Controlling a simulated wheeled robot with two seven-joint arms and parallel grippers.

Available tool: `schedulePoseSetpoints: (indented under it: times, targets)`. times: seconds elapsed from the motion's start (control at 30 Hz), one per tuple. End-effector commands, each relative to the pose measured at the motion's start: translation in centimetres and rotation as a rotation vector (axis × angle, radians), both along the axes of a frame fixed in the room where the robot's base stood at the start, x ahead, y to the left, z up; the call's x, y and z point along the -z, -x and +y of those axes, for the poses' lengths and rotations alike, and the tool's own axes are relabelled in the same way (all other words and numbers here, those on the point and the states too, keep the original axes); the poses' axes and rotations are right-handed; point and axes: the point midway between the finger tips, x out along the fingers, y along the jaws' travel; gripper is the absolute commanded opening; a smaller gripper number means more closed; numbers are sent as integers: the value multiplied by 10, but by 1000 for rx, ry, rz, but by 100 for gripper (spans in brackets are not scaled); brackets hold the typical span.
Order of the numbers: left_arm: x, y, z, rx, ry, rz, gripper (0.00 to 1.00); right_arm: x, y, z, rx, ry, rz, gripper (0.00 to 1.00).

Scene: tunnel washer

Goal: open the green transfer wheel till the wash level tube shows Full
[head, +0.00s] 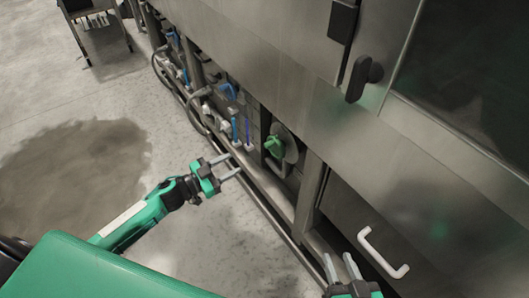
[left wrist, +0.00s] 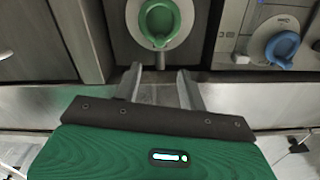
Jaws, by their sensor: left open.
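The green transfer wheel (head: 275,146) sits low on the washer's side, in front of a pale round disc. It also shows at the top of the left wrist view (left wrist: 160,22). My left gripper (head: 229,167) is open and empty, to the left of the wheel and apart from it. In the left wrist view its two fingers (left wrist: 160,82) point toward the wheel with a gap between them. My right gripper (head: 342,266) is at the bottom edge of the head view, fingers apart with nothing seen between them. I cannot make out the wash level tube in either view.
A blue wheel (left wrist: 283,46) sits right of the green one. Blue handles (head: 234,128), pipes and hoses line the washer's lower side. A white handle (head: 382,253) and a black latch (head: 363,77) stick out from panels. Open floor and a dark stain (head: 75,170) lie left.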

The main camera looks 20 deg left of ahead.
Motion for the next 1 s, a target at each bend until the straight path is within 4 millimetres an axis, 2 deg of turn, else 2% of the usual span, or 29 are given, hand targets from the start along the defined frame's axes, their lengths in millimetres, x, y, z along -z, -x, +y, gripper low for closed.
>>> schedulePoseSetpoints:
  times: [0.27,0.7,1.0]
  targets:
    - [-1,-28,-22,2,-1,-4,41,-19,-13,-4,22,-24,-100,36]
    - [0,-88,-69,0,0,-2,41,-66,-34,-16,74,-84,-345,36]
    - [0,-106,-83,-1,-1,0,41,-85,-39,-21,92,-107,-439,36]
